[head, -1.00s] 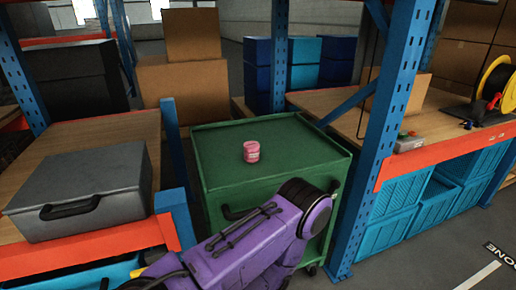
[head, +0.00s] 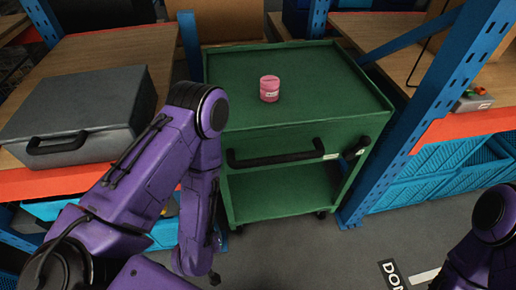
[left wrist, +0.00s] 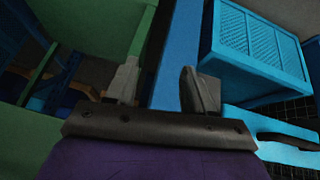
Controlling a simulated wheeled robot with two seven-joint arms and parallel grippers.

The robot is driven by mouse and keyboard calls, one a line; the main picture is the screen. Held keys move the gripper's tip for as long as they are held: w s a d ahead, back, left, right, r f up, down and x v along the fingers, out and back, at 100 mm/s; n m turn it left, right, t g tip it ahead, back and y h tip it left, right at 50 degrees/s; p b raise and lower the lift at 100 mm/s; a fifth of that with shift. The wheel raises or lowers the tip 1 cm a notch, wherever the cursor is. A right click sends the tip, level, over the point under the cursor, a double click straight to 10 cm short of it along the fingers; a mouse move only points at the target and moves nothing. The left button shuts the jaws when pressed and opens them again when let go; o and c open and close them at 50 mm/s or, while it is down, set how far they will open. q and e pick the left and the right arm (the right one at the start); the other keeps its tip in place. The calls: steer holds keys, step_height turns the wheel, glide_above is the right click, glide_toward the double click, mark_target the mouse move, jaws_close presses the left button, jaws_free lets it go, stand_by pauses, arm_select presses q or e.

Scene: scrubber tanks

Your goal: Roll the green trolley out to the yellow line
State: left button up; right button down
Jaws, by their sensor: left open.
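The green trolley (head: 300,130) stands between the shelf bays with a black handle (head: 275,158) across its front. A pink jar (head: 269,89) stands upright on its top. My left gripper (head: 214,260) is low, at the trolley's front left and below the handle, not touching the handle. In the left wrist view my gripper (left wrist: 163,92) is open and empty, with a blue post (left wrist: 174,60) behind the gap and green trolley panels (left wrist: 105,20) to the left. Part of my right arm shows at bottom right; its gripper is out of view. No yellow line shows.
Blue uprights (head: 420,110) flank the trolley closely. A grey case (head: 78,115) lies on the left shelf and blue crates (head: 435,175) sit under the right shelf. The grey floor (head: 310,255) before the trolley is clear, with a floor label (head: 391,275) and white line.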

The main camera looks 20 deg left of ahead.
arm_select(q)
steer(key=w+d+r+n+t, duration=0.3)
steer(key=w+d+r, duration=0.15)
steer(key=w, duration=0.25)
steer(key=n+t+b, duration=0.1)
steer(key=n+t, duration=0.6)
steer(key=n, duration=0.3)
glide_toward(278, 163)
steer(key=p+x, duration=0.1)
steer(key=x, duration=1)
steer(key=shift+a+r, duration=0.1)
steer(key=shift+a, duration=0.05)
steer(key=shift+w, duration=0.2)
jaws_close()
